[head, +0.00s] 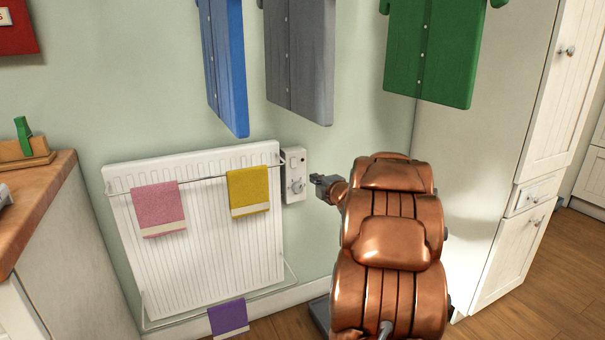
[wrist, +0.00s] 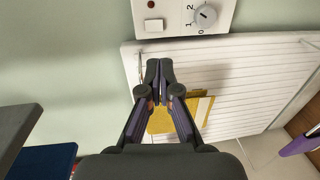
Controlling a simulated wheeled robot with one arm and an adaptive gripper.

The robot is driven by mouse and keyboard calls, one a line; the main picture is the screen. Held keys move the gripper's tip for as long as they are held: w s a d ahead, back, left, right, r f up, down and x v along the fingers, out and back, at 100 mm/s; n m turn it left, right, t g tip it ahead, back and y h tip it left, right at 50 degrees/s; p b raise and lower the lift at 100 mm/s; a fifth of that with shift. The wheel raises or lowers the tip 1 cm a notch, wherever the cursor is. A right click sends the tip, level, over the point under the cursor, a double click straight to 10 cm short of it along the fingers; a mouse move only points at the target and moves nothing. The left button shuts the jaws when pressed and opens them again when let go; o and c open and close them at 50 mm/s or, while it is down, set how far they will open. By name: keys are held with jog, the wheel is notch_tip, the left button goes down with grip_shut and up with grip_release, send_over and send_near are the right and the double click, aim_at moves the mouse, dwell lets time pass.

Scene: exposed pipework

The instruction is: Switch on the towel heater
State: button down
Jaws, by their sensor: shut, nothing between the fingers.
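The towel heater (head: 200,255) is a white ribbed panel low on the wall in the head view. Its white control box (head: 293,175) is at its upper right end, with a round dial (head: 297,187). In the wrist view, the control box (wrist: 176,30) is at the top edge, with a grey dial (wrist: 205,16) marked 0, 1 and 2 and a pale rectangular switch (wrist: 154,25). My gripper (head: 318,180) is just right of the box. In the wrist view, my gripper (wrist: 160,68) is shut and empty, its fingertips appearing below the box. I cannot tell whether it touches anything.
A pink towel (head: 159,208) and a yellow towel (head: 248,190) hang on the heater's rail, and a purple towel (head: 228,318) hangs lower. Shirts hang above, including a grey one (head: 300,55). A wooden counter (head: 40,195) stands left and a white cabinet (head: 470,150) right.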

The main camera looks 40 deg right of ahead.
aim_at(295, 167)
jog(key=b+x, duration=0.2)
jog(key=x, duration=1.1)
jog(key=shift+w+d, duration=0.1)
jog(key=shift+w, duration=0.25)
jog(key=shift+d+f, duration=0.1)
